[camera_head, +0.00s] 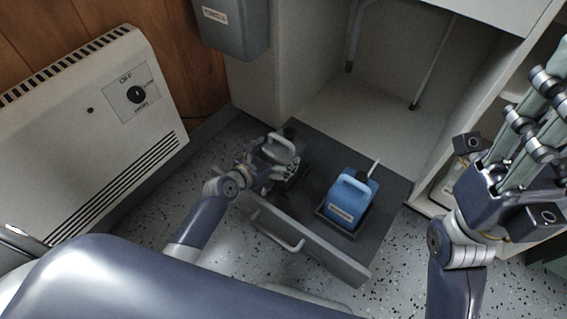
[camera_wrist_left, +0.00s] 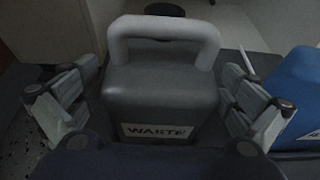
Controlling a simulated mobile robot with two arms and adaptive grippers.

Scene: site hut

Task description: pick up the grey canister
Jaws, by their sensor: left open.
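The grey canister (camera_wrist_left: 160,95) has a loop handle on top, a dark cap behind it and a "WASTE" label on its front. It stands upright on a dark pull-out shelf (camera_head: 318,150). In the head view it (camera_head: 284,147) is partly hidden by my left gripper (camera_head: 276,165). In the left wrist view my left gripper (camera_wrist_left: 158,108) is open, with one finger on each side of the canister and visible gaps between. My right gripper (camera_head: 535,130) is at the right of the head view, well away from the canister; its finger opening is unclear.
A blue canister (camera_head: 349,198) stands in a shallow tray to the right on the same shelf. The shelf front (camera_head: 300,238) has a bar handle. A white heater (camera_head: 90,130) stands left, a grey wall box (camera_head: 232,27) above. Speckled floor is clear in front.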

